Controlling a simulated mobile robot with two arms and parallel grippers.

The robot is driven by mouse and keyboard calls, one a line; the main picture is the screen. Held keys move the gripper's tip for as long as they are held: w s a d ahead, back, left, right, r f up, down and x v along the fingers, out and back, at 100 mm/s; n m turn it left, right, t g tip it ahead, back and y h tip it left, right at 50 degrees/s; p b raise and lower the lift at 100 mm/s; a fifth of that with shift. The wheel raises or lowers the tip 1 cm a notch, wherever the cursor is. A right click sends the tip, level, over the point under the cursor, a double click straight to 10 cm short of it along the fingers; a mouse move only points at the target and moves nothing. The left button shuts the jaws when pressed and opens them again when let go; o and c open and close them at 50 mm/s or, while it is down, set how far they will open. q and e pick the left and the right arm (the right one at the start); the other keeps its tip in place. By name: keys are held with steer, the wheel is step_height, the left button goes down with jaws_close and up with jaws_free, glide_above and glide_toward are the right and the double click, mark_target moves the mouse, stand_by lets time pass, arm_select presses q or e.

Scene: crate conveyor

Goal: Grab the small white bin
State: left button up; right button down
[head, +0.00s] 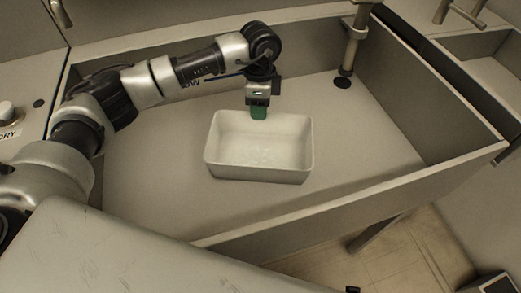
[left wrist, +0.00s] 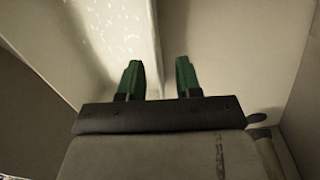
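The small white bin (head: 258,170) stands upright on the floor of a large grey trough in the head view. It is open-topped and looks empty apart from light speckles on its bottom. My left gripper (head: 259,114) points down at the middle of the bin's far rim. In the left wrist view, the two green fingers of this gripper (left wrist: 159,74) are spread apart, with the bin's wall (left wrist: 155,45) appearing between them. Neither finger is clearly pressed on the wall, and how deep they reach is hard to tell. My right gripper is not in view.
The trough's walls (head: 400,185) surround the bin, with bare floor on its right. A metal post (head: 352,45) stands at the back right, by a dark round spot (head: 342,82). Another basin (head: 495,75) lies at far right.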

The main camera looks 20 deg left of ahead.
mark_target(260, 122)
arm_select(q)
steer(key=f, duration=0.4)
steer(key=shift+s, duration=0.3)
steer(key=shift+f, duration=0.1)
steer(key=shift+d, duration=0.1)
steer(key=c, duration=0.5)
jaws_close()
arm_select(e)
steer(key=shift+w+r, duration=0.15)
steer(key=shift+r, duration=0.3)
